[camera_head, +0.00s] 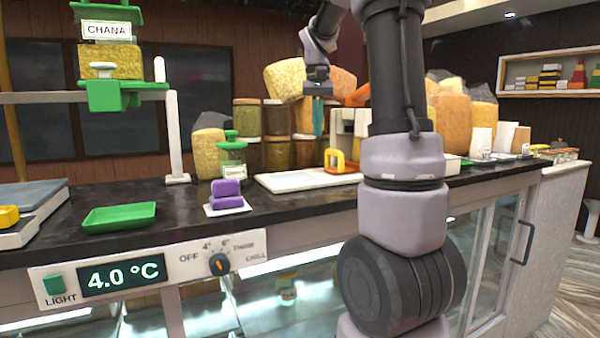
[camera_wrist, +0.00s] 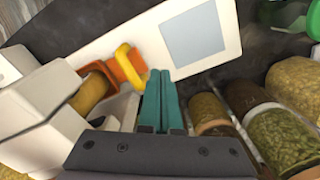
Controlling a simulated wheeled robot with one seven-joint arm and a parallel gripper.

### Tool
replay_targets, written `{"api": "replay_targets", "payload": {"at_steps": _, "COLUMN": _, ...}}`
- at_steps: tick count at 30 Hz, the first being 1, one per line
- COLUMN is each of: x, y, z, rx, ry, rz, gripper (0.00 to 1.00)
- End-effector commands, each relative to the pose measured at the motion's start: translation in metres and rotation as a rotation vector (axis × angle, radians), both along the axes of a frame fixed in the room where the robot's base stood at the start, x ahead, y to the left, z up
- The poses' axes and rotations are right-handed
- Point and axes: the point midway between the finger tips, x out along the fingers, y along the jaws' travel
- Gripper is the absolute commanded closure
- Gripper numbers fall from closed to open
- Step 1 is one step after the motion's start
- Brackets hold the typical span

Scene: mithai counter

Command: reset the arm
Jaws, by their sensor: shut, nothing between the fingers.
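My gripper (camera_head: 317,115) hangs from my arm above the back of the counter in the head view, with teal fingers pointing down. In the wrist view the two teal fingers (camera_wrist: 163,100) lie together, shut and empty. Below and ahead of them in the wrist view is a white board (camera_wrist: 140,28) with a pale blue-grey square. The board also shows on the dark counter (camera_head: 185,240) in the head view (camera_head: 290,182). My arm hides part of the counter's middle.
Jars (camera_head: 277,119) and filled sacks (camera_head: 452,117) stand behind the gripper. A white machine (camera_wrist: 38,100) with a yellow-and-orange part (camera_wrist: 129,66) is close beside the fingers. Purple blocks (camera_head: 227,194) and a green tray (camera_head: 119,216) sit at the front left, with bare counter between.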

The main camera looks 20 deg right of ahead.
Motion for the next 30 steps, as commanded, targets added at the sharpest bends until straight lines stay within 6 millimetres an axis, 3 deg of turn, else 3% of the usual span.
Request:
{"api": "replay_targets", "payload": {"at_steps": 5, "x": 0.0, "y": 0.0, "z": 0.009, "rx": 0.001, "ry": 0.0, "rz": -0.001, "gripper": 1.0}}
{"api": "replay_targets", "payload": {"at_steps": 20, "x": -0.003, "y": 0.002, "z": 0.01, "rx": 0.003, "ry": -0.007, "rz": 0.002, "gripper": 1.0}}
{"api": "replay_targets", "payload": {"at_steps": 25, "x": -0.031, "y": 0.024, "z": 0.017, "rx": 0.034, "ry": -0.091, "rz": 0.034, "gripper": 1.0}}
{"api": "replay_targets", "payload": {"at_steps": 30, "x": -0.082, "y": 0.065, "z": 0.017, "rx": 0.08, "ry": -0.248, "rz": 0.084, "gripper": 1.0}}
